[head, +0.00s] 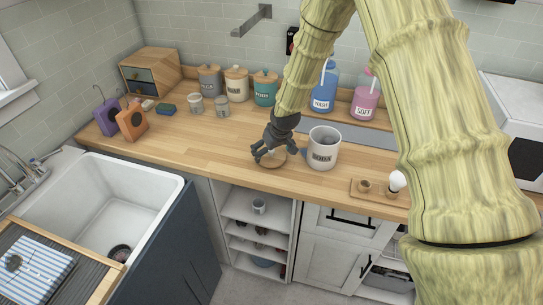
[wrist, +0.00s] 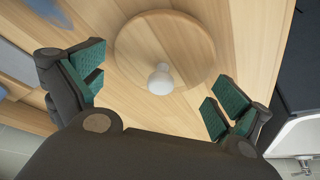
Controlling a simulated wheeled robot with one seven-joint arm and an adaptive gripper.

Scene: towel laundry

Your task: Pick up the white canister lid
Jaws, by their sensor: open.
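The canister lid, a round wooden disc (wrist: 165,38) with a white knob (wrist: 161,79), lies flat on the counter. In the head view the lid (head: 273,161) shows partly beneath my gripper (head: 268,153). My gripper is open above the lid. In the wrist view its green-padded fingers (wrist: 153,92) are spread on either side of the knob, with gaps on both sides.
Lidded grey, cream and teal canisters (head: 265,90) stand at the back. Blue (head: 323,92) and pink (head: 365,103) bottles stand behind the open canister. A small wooden tray (head: 379,190) lies to the right. The wooden counter (head: 205,150) left of my gripper is clear.

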